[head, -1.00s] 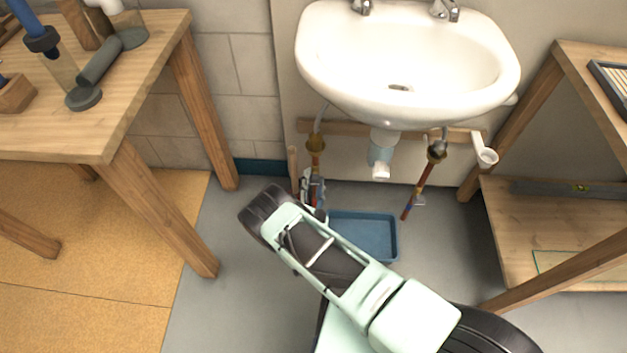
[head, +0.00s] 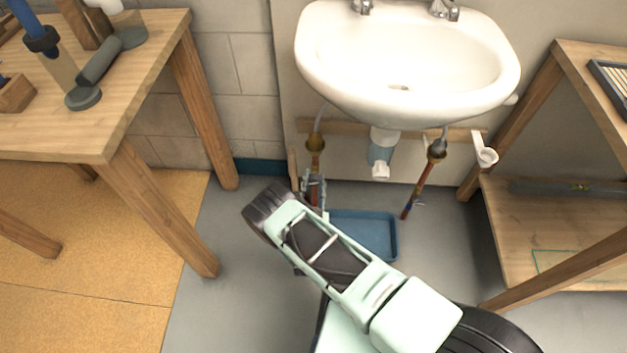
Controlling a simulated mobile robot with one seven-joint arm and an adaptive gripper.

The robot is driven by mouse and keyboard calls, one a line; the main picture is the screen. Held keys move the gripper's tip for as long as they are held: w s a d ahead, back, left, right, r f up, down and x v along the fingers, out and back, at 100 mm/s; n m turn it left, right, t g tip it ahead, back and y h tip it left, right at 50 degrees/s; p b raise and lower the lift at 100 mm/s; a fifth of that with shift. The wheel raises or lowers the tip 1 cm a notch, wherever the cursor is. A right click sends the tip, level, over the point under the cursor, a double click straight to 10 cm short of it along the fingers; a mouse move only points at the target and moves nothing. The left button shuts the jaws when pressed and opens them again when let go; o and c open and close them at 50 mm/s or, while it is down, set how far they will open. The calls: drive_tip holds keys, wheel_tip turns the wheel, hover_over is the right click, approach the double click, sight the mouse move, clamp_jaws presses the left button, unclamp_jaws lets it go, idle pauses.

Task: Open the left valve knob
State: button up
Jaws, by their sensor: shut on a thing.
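Under the white sink, the left supply pipe (head: 315,165) runs down from a brass fitting (head: 316,142). My gripper (head: 313,188) is at the lower part of this pipe, where the left valve knob would be. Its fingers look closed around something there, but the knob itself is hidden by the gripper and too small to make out. The right supply pipe (head: 421,186) stands to the right, with a small valve handle (head: 419,203) low on it. My arm covers the floor in front of the left pipe.
The sink (head: 385,95) hangs above with a drain trap (head: 380,155) beneath it. A blue tray (head: 375,235) lies on the floor close to my arm. A wooden workbench (head: 150,75) stands left and a wooden shelf (head: 490,230) stands right.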

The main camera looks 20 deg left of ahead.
drive_tip(key=n, duration=0.6)
drive_tip(key=shift+w+n, duration=0.1)
drive_tip(key=shift+n, duration=0.2)
drive_tip(key=n, duration=0.6)
drive_tip(key=shift+d, duration=0.15)
drive_tip(key=shift+n, duration=0.4)
drive_tip(key=o, duration=1.2)
drive_tip(key=shift+c, duration=0.2)
drive_tip(key=shift+m, duration=0.3)
